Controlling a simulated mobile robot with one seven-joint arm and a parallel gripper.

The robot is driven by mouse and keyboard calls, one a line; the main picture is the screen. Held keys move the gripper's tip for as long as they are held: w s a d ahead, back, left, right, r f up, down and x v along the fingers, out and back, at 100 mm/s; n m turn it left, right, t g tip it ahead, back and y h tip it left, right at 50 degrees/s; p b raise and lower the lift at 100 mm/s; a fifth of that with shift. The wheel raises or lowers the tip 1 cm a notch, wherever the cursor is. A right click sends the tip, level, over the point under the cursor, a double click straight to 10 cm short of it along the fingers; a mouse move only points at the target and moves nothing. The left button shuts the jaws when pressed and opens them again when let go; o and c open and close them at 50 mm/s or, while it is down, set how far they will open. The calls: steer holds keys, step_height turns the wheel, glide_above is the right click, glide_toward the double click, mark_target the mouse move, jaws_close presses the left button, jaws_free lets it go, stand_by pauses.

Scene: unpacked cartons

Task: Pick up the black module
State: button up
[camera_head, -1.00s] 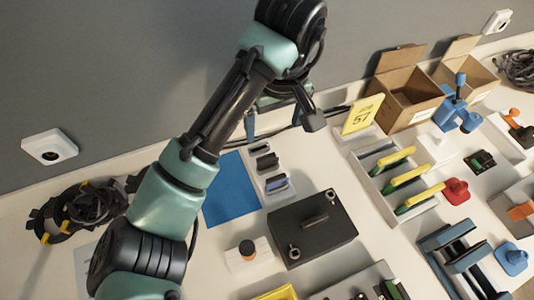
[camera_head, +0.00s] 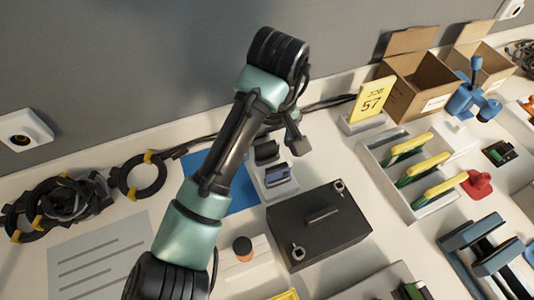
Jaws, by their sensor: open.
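A white rack (camera_head: 274,190) stands at the right edge of a blue mat (camera_head: 236,196). It holds a black module (camera_head: 267,152) at its far end and a dark one with a bluish face (camera_head: 278,176) nearer. A larger black box (camera_head: 330,235) with a bar handle on top lies just to the right. I cannot tell from the picture which of these the task means. My gripper (camera_head: 287,137) is open, close to the rack's far end in the picture. It is partly hidden behind my forearm, and I see no object between its fingers.
A yellow sign marked 57 (camera_head: 370,99) and an open carton (camera_head: 422,85) stand behind right. A white divided tray (camera_head: 382,181) with yellow-green boards is to the right. Coiled cables (camera_head: 62,205) lie at left. A small white block with a dark knob (camera_head: 243,247) sits near my arm.

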mark_target(267, 144)
steer(key=shift+f, duration=0.35)
steer(key=shift+r, duration=0.1)
jaws_close()
step_height(267, 144, up, 10)
steer(key=p, duration=0.6)
stand_by(0.4)
